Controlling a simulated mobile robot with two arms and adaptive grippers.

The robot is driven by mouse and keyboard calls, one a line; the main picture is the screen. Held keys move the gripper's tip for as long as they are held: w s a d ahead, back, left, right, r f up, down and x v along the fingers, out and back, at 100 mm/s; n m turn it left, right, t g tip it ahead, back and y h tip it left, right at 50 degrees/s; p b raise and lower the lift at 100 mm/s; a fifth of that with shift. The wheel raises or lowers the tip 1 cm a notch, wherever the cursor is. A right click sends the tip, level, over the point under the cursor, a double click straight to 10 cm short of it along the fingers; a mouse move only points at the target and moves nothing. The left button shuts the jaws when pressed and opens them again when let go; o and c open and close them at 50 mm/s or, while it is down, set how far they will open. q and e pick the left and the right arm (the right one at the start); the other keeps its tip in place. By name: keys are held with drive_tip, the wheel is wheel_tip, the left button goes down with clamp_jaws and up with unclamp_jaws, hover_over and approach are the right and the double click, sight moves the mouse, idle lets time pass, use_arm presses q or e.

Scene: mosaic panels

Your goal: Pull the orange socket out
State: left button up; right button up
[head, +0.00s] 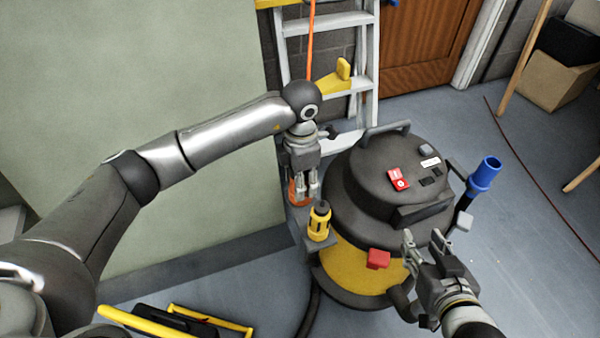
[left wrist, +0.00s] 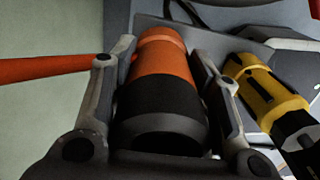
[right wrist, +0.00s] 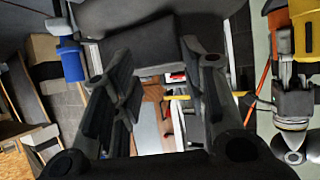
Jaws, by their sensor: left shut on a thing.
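The orange socket (head: 296,193), with a black collar, stands in a grey holder on the side of the black and yellow vacuum. It shows large between the fingers in the left wrist view (left wrist: 162,60). My left gripper (head: 307,188) points down and is shut on the orange socket, one finger on each side. The socket's lower end is hidden, so I cannot tell how deep it sits. My right gripper (head: 424,243) is open and empty, in front of the vacuum's right side.
A yellow and black socket (head: 319,224) stands beside the orange one, also in the left wrist view (left wrist: 262,88). The vacuum (head: 360,262) has a red latch (head: 378,259) and a blue nozzle (head: 485,173). A ladder (head: 366,60) stands behind. Floor at right is mostly clear.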

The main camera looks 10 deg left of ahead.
use_arm(q)
drive_tip(key=shift+w+r, duration=0.1)
drive_tip(key=shift+r, duration=0.2)
drive_tip(key=shift+r+p, duration=0.9)
drive_tip(key=shift+r, duration=0.25)
drive_tip(key=shift+r+p, duration=0.55)
drive_tip(key=shift+r, duration=0.2)
drive_tip(key=shift+r+p, duration=0.5)
drive_tip(key=shift+r, duration=0.35)
use_arm(e)
drive_tip(key=s+d+f+g+h, duration=0.1)
drive_tip(key=s+d+f+g, duration=0.1)
drive_tip(key=s, duration=0.5)
drive_tip(key=s+d+f+g+h, duration=0.1)
drive_tip(key=s+d+f+g, duration=0.1)
drive_tip(key=s+f+g, duration=0.3)
drive_tip(key=shift+s+d+g, duration=0.35)
drive_tip(key=shift+s+g, duration=0.45)
drive_tip(key=shift+s, duration=0.15)
use_arm(q)
drive_tip(key=shift+r, duration=0.1)
